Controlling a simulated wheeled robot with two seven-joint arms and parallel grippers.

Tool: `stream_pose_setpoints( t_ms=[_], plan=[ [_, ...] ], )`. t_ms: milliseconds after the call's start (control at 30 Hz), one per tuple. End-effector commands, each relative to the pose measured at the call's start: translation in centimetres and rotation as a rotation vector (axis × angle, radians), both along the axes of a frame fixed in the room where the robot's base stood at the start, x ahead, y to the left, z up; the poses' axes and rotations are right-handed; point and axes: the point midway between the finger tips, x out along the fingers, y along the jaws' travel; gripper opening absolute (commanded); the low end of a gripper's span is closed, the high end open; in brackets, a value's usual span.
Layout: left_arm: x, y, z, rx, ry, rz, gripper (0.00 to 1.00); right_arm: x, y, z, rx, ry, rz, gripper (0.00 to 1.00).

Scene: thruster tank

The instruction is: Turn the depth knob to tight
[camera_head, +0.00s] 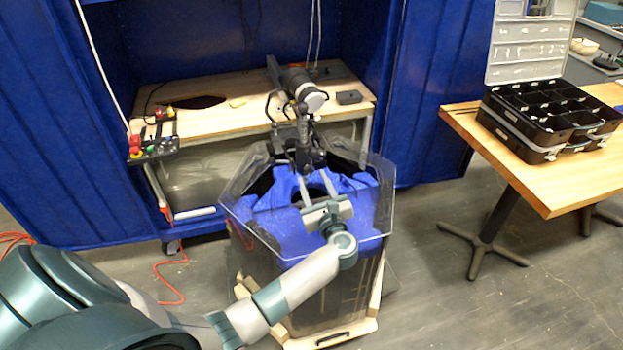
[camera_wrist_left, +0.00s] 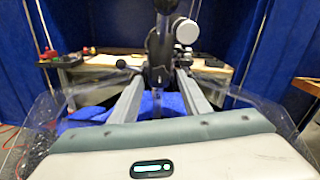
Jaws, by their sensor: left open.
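The black clamp and post assembly (camera_head: 303,130) stands over the far rim of the clear-walled tank (camera_head: 235,215). My left gripper (camera_head: 315,178) is above the blue lining of the tank, just in front of the assembly's lower part. Its two fingers are apart and point at the assembly. In the left wrist view the dark post (camera_wrist_left: 158,50) rises between and beyond the open fingers (camera_wrist_left: 157,78), with nothing visibly gripped. A small black knob-like end (camera_wrist_left: 121,63) sticks out left of the post. I cannot tell which part is the depth knob or its setting. My right gripper is not in view.
A wooden bench (camera_head: 220,122) stands behind the tank, with a control box (camera_head: 153,145) of coloured buttons at its left. A wooden table (camera_head: 540,180) with a black organizer case (camera_head: 550,120) is at the right. Blue curtains surround the bench.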

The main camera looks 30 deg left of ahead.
Motion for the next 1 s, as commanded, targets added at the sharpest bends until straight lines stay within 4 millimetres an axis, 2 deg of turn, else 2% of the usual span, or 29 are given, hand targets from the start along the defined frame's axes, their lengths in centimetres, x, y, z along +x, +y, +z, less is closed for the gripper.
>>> stream_pose_setpoints(
  t_ms=[600,800,1000],
  plan=[
    [-7.8,-9.1,-0.3,-0.003,0.001,-0.001,0.43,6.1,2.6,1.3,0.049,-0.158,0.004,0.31],
    [-9.2,-10.7,-0.1,-0.001,0.001,0.001,0.43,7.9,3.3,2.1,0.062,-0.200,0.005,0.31],
    [-9.7,-11.2,0.0,0.001,0.001,0.000,0.43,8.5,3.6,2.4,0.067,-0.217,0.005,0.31]
  ],
)
